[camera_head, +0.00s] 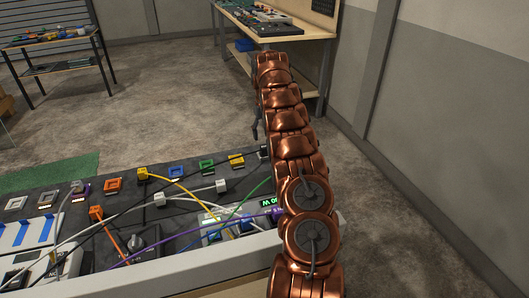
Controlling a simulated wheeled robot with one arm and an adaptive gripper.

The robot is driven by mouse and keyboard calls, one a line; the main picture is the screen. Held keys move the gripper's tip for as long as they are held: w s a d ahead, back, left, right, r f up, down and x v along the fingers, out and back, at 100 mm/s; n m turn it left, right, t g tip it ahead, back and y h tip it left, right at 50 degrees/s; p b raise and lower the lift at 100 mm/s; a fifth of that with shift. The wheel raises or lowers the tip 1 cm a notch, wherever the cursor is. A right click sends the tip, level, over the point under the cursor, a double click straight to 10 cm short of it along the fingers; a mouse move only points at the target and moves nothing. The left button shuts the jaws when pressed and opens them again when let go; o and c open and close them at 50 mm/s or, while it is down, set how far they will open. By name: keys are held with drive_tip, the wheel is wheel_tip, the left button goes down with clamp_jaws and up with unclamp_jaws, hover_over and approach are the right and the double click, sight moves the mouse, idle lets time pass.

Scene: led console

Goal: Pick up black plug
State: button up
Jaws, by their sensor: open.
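The console (120,177) fills the lower left, with coloured sockets, plugs and cables on its dark top. A small dark piece with a light edge (264,152) shows at its far right edge, partly behind my arm; I cannot tell whether it is the black plug. Thin black cables cross the panel. My copper arm reaches forward over the right end of the console. Only a dark finger of my gripper (256,128) shows left of the arm, beyond the console's far edge. The gripper is open; the rest of it is hidden by the arm, and nothing shows in it.
Yellow (143,173), orange (96,212) and white (221,186) plugs with cables crowd the panel. A green display (268,203) is beside my arm. A workbench (285,40) stands at the back and a shelf (50,42) at the far left. The floor between is clear.

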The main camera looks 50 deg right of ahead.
sight(264, 147)
drive_tip(key=shift+s+a+f+p, duration=0.1)
drive_tip(key=shift+f+p, duration=1)
drive_tip(key=shift+f, duration=2.5)
clamp_jaws()
drive_tip(key=shift+r, duration=0.15)
